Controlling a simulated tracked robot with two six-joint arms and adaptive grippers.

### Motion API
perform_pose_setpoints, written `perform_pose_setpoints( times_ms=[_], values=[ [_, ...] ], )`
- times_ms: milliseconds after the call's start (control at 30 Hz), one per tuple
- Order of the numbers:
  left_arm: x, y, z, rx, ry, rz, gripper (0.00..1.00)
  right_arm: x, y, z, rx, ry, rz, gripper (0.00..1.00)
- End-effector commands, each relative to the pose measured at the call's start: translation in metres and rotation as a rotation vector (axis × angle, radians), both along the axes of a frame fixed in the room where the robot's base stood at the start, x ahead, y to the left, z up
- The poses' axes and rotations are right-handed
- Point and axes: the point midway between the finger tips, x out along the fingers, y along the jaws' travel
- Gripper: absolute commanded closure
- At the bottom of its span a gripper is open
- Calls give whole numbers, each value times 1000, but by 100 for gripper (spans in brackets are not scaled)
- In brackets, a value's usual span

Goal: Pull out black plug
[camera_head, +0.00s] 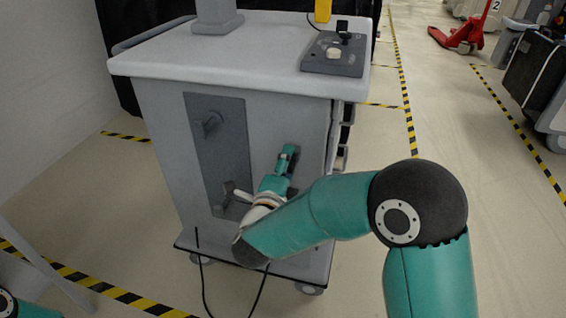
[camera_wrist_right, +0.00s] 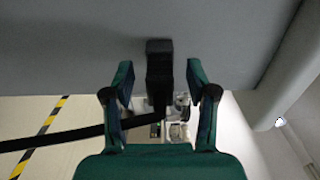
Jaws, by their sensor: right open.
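The black plug (camera_wrist_right: 160,62) sits in the grey side of the cart in the right wrist view. A black cable (camera_wrist_right: 75,134) runs from its lower end to the left. My right gripper (camera_wrist_right: 160,75) is open, with one finger on each side of the plug and visible gaps between. In the head view my right gripper (camera_head: 285,163) is close to the front face of the cart (camera_head: 160,115), by a dark grey panel. The plug cannot be made out there. My left gripper is out of view.
On the cart top stand a grey post base (camera_head: 218,23) and a dark control box (camera_head: 335,55). A dark recess (camera_head: 218,145) lies left of my gripper. A black cable (camera_head: 204,285) hangs low in front. Open floor lies to the right, with a red pallet truck (camera_head: 465,36) farther back.

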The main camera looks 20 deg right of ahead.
Motion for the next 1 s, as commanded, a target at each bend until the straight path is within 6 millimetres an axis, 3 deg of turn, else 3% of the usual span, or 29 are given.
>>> perform_pose_setpoints(
  times_ms=[633,900,1000],
  values=[
    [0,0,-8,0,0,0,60,0,0,0,0,0,0,43],
    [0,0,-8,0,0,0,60,0,0,0,0,0,-1,88],
    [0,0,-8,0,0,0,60,0,0,0,0,0,-1,100]
  ],
)
